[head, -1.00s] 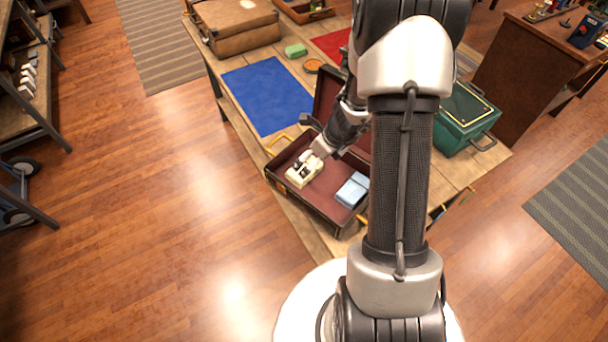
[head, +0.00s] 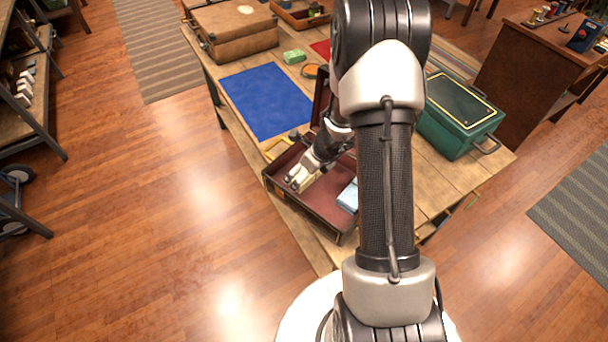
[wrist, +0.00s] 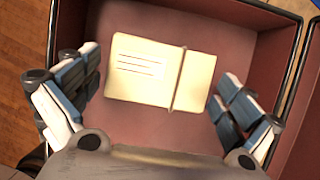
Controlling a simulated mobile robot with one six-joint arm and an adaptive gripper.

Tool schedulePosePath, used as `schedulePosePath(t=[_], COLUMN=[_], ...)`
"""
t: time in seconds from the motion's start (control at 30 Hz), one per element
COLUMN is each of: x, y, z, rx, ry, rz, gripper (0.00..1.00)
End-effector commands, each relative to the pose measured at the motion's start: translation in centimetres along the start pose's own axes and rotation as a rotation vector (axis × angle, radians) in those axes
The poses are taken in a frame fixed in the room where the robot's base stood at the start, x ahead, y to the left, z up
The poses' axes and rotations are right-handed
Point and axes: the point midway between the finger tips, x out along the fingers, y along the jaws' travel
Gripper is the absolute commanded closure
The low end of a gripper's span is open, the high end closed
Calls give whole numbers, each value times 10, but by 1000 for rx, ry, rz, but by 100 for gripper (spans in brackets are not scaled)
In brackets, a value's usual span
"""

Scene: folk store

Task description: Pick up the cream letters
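The cream letters (wrist: 160,72) lie flat as a bundle on the floor of an open dark red-lined case (wrist: 235,60). A band runs around the bundle near its right end, and lines of writing show on its left part. In the wrist view my gripper (wrist: 158,98) is open, one finger to the left of the letters and one to the right, with gaps on both sides. In the head view my gripper (head: 296,182) reaches down into the case (head: 322,212) and mostly hides the letters. Contact cannot be made out.
A light blue bundle (head: 348,196) lies in the case to the right, partly behind my arm. The case walls stand close around the gripper. A blue mat (head: 266,100), a brown suitcase (head: 235,32) and a green box (head: 460,118) are on the table.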

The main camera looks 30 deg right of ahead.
Motion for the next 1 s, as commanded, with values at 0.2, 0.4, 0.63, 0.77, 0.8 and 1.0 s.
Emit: schedulePosePath(t=[0.2, 0.4, 0.63, 0.77, 0.8, 1.0], x=[0, 0, 0, -2, -4, -25], y=[0, 0, 0, 0, 0, 0], z=[0, 0, 0, 1, 2, 10], rx=[0, 0, 0, 0, 0, 0], ry=[0, 0, 0, 0, 0, -1], rz=[0, 0, 0, 0, 0, 0], gripper=[17, 31, 35, 35, 35, 35])
